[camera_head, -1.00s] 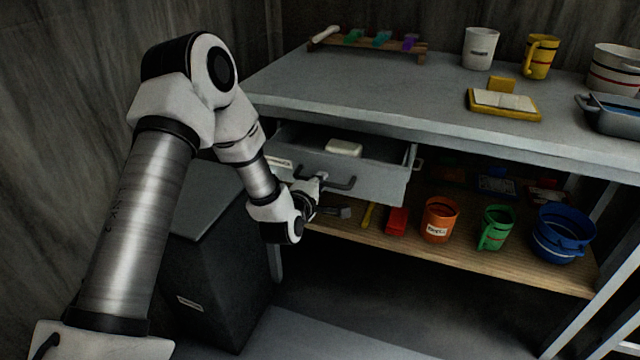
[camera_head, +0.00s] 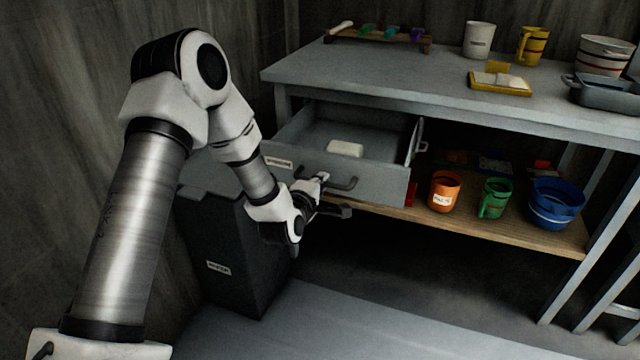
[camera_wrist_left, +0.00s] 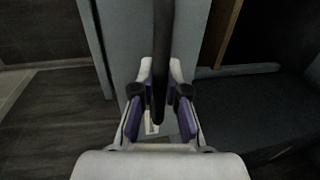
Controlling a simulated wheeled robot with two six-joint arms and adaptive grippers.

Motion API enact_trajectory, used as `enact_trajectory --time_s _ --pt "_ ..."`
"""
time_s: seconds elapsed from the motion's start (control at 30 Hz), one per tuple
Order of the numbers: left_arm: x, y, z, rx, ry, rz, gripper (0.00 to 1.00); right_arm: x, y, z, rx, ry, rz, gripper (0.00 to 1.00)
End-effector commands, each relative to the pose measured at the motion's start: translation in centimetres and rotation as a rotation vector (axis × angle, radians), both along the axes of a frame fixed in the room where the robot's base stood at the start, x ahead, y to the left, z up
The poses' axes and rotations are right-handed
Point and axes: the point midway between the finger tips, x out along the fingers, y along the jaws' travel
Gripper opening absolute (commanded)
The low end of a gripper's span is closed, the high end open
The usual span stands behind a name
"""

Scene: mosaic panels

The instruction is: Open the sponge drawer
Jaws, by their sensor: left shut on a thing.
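The grey sponge drawer (camera_head: 370,183) under the bench top stands pulled out, its inside showing. A white sponge-like block (camera_head: 345,149) lies in it, near its front. My left gripper (camera_head: 322,182) is at the drawer's front, shut on the dark bar handle (camera_head: 343,184). In the left wrist view the handle (camera_wrist_left: 163,60) runs between the two fingers of my left gripper (camera_wrist_left: 160,100), with the drawer front (camera_wrist_left: 132,50) behind it. My right gripper is in neither view.
The grey bench (camera_head: 400,85) bears a yellow tray (camera_head: 500,84), mugs and a rack. The wooden shelf (camera_head: 480,227) below holds an orange mug (camera_head: 444,190), a green mug (camera_head: 494,198) and a blue pot (camera_head: 556,203). A dark bin (camera_head: 235,255) stands left, beneath my arm.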

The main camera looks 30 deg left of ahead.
Motion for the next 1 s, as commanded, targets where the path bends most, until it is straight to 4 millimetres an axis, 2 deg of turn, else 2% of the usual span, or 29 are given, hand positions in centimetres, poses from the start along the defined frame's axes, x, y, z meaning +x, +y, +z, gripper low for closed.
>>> enact_trajectory --time_s 0.17,0.2,0.27,0.3,0.57,0.67,0.77,1.0 --pt "0.0 0.0 0.0 0.0 0.0 0.0 0.0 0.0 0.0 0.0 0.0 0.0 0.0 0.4" --pt "0.0 0.0 0.0 0.0 0.0 0.0 0.16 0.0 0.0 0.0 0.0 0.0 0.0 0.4" --pt "0.0 0.0 0.0 0.0 0.0 0.0 0.38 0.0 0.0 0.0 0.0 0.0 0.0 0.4" --pt "0.0 0.0 0.0 0.0 0.0 0.0 0.39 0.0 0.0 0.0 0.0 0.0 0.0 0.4" --pt "0.0 0.0 0.0 0.0 0.0 0.0 0.39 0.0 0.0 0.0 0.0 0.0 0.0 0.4" --pt "-0.6 -0.1 0.1 0.0 0.0 0.0 0.39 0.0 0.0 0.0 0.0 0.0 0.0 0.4" --pt "-2.2 -0.5 0.4 -0.001 0.002 0.0 0.39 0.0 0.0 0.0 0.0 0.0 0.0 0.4" --pt "-8.0 -1.9 1.7 -0.004 0.001 0.0 0.39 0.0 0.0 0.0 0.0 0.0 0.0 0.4"
